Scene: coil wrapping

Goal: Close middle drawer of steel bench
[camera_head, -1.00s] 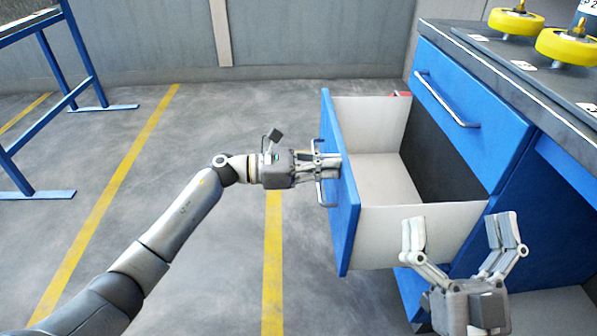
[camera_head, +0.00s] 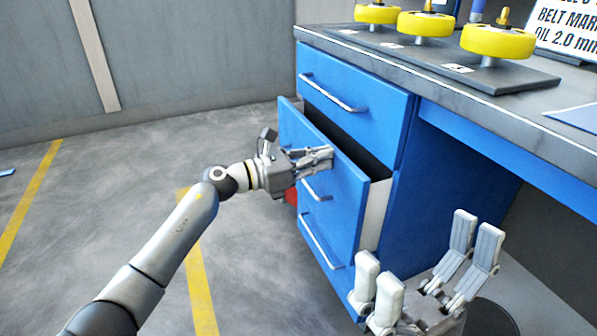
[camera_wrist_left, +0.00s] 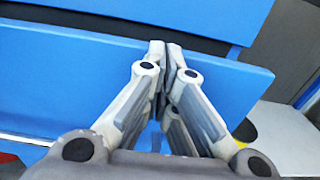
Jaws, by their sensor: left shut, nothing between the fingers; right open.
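The middle drawer (camera_head: 345,211) of the steel bench (camera_head: 433,175) has a blue front with a silver bar handle (camera_head: 317,190). It stands partly open, with its white side wall and a dark gap above it showing. My left gripper (camera_head: 328,157) is shut and empty, its fingertips at the drawer front near the top edge, above the handle. In the left wrist view the closed fingertips (camera_wrist_left: 166,47) overlap the blue drawer front (camera_wrist_left: 235,90); whether they touch it I cannot tell. My right gripper (camera_head: 425,260) is open and empty, right of the drawer at the lower right.
The top drawer (camera_head: 352,95) and the bottom drawer (camera_head: 318,245) appear shut. Yellow wheels (camera_head: 421,27) stand on a dark plate on the benchtop. A red object (camera_head: 291,196) shows behind my left gripper.

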